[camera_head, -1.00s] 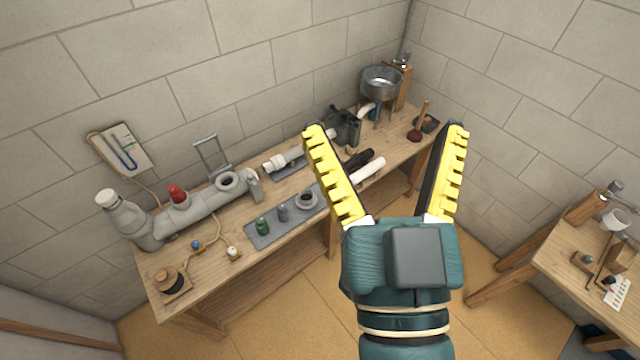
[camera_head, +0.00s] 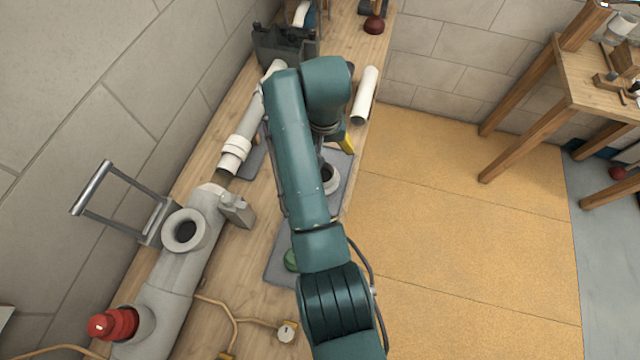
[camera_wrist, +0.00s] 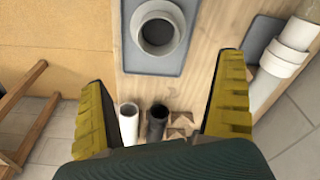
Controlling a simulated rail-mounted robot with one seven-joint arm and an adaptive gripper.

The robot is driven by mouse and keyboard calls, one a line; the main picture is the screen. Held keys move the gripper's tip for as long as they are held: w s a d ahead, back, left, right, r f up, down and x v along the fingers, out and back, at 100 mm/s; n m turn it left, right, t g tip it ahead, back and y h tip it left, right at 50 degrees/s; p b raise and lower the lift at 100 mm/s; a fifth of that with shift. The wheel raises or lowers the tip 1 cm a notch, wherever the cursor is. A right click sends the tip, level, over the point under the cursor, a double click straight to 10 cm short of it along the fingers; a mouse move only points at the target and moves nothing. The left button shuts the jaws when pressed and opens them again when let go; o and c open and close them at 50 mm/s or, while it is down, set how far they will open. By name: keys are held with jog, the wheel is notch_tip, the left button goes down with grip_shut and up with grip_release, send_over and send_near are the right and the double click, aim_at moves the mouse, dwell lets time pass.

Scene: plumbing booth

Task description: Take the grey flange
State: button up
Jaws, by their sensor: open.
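The grey flange (camera_head: 329,180), a short round collar with a dark opening, sits on a grey mat (camera_head: 275,262) on the workbench. My arm partly covers it in the head view. In the wrist view the flange (camera_wrist: 158,32) shows whole on its mat (camera_wrist: 133,62), near the top edge. My gripper (camera_wrist: 162,72) is open and empty, its yellow-padded fingers wide apart. The flange appears beyond the fingertips, roughly centred between them, and no finger touches it. In the head view only a bit of yellow finger (camera_head: 347,144) shows beside my arm.
A white pipe (camera_head: 365,95) lies near the bench edge; a black pipe (camera_wrist: 157,122) lies beside it. A grey pipe assembly (camera_head: 180,275) with a red part (camera_head: 113,324) and a white-collared pipe (camera_head: 240,145) run along the wall side.

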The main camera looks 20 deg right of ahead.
jog(key=f, duration=0.3)
jog(key=f+b, duration=0.1)
jog(key=f, duration=0.2)
jog(key=f+b, duration=0.1)
jog(key=f, duration=0.2)
jog(key=shift+w+d+f, duration=0.3)
jog(key=shift+d, duration=0.05)
jog(key=f+b, duration=0.1)
jog(key=f, duration=0.3)
jog(key=w+f+b, duration=0.1)
jog(key=f, duration=0.1)
jog(key=shift+b, duration=0.3)
jog(key=shift+r, duration=0.1)
jog(key=c, duration=1.2)
jog(key=shift+r, duration=0.1)
jog(key=shift+c, duration=0.2)
